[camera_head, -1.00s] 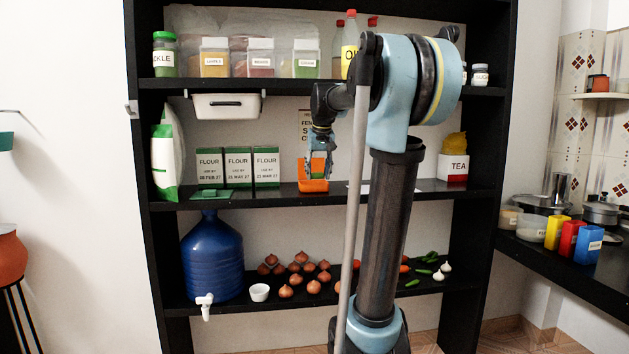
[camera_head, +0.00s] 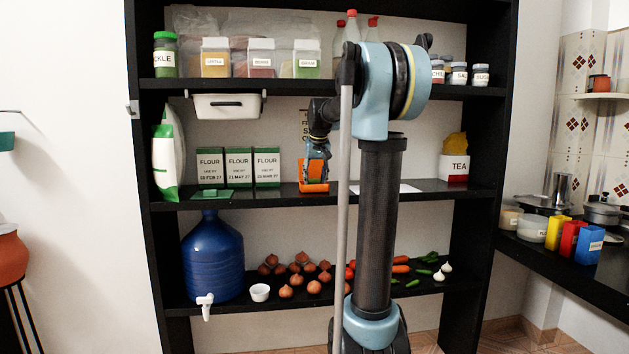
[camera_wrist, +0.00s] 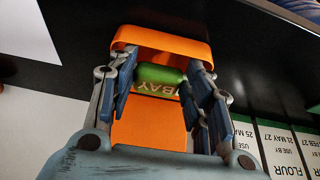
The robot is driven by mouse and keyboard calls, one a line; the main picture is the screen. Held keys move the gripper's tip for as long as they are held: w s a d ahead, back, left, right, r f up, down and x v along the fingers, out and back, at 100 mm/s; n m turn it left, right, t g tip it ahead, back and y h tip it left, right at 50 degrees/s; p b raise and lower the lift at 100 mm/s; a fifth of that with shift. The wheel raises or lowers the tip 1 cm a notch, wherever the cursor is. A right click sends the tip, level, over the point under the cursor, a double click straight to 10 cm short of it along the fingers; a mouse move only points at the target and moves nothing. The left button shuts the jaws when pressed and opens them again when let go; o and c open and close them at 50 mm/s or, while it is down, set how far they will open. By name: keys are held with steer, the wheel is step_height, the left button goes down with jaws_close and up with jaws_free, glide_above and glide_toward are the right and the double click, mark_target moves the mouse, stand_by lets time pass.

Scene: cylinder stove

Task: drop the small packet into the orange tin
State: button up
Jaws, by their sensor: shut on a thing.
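The orange tin (camera_head: 314,189) stands on the middle shelf, right of the flour boxes. In the wrist view the tin (camera_wrist: 160,40) lies beyond and below the fingers, with more orange showing between them. My gripper (camera_head: 317,165) is just over the tin in the head view. In the wrist view my gripper (camera_wrist: 163,88) has its two blue-padded fingers on either side of a small green packet (camera_wrist: 160,75), shut on it. Part of a label reading "BAY" shows along the packet's lower side. I cannot tell whether the packet touches the tin.
Flour boxes (camera_head: 239,167) stand left of the tin, with a flat green item (camera_head: 210,194) in front of them. A white sheet (camera_head: 396,188) lies on the shelf to the right. A tea box (camera_head: 454,168) is farther right. A white container (camera_head: 227,106) hangs under the upper shelf.

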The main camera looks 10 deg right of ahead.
steer(key=shift+f, duration=0.6)
steer(key=o, duration=0.8)
steer(key=shift+o, duration=0.2)
steer(key=shift+r, duration=0.15)
steer(key=shift+r, duration=0.25)
steer(key=v, duration=1.2)
steer(key=shift+r, duration=0.25)
steer(key=s+f+g, duration=0.2)
steer(key=s+f, duration=3.7)
steer(key=f, duration=0.1)
steer(key=shift+d, duration=0.45)
steer(key=shift+w, duration=0.1)
